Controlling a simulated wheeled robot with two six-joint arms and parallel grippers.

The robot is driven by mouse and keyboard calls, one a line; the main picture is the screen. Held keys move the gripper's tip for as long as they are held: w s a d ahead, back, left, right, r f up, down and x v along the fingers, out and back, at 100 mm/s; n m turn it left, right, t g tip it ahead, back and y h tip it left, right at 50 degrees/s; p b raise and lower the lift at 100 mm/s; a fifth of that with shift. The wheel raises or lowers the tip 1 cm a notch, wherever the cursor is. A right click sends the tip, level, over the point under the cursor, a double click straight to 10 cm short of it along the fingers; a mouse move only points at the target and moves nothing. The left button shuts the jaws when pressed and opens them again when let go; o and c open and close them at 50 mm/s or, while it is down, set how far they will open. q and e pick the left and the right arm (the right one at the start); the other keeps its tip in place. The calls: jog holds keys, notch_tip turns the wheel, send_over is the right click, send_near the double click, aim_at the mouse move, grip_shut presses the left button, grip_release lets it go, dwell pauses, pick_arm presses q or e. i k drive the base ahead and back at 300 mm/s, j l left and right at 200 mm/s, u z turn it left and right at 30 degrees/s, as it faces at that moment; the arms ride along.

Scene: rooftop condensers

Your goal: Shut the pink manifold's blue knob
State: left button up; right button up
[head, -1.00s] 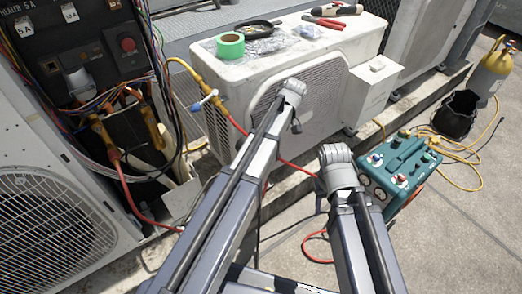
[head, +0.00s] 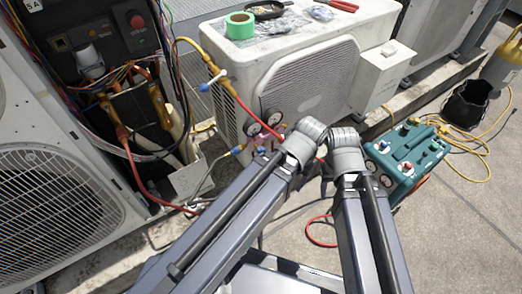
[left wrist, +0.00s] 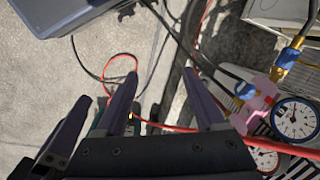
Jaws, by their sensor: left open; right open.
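The pink manifold (left wrist: 262,104) shows at the right of the left wrist view, with a dial gauge (left wrist: 295,118) beside it. Its blue knob (left wrist: 245,91) is on the side facing my left gripper (left wrist: 161,72). That gripper's purple fingers are open and empty, left of the manifold and apart from it. In the head view the manifold (head: 268,141) is partly hidden behind my left wrist. My right gripper's wrist (head: 345,158) is to the right of my left wrist; its fingers are mostly hidden there. One purple finger of it shows at the left of the left wrist view.
A white condenser (head: 290,75) stands behind the manifold, carrying green tape (head: 240,26) and tools. Red and yellow hoses run nearby. A teal machine (head: 405,155) sits to the right, with a black bucket (head: 466,104) beyond. An open electrical unit is at the left.

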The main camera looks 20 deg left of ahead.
aim_at(260, 151)
jog(key=k, duration=0.65)
jog(key=u, duration=2.45)
jog(key=k+l, duration=0.15)
jog(key=l, duration=0.3)
jog(key=k+l, duration=0.15)
jog(key=l, duration=0.25)
jog(key=k+l, duration=0.15)
jog(key=l, duration=0.3)
jog(key=k+l, duration=0.15)
jog(key=l, duration=0.25)
jog(key=k+l, duration=0.15)
jog(key=l, duration=0.3)
jog(key=k+l, duration=0.15)
jog(key=l, duration=0.25)
jog(key=k+l, duration=0.15)
jog(key=l, duration=0.3)
jog(key=k+l, duration=0.15)
jog(key=l, duration=0.25)
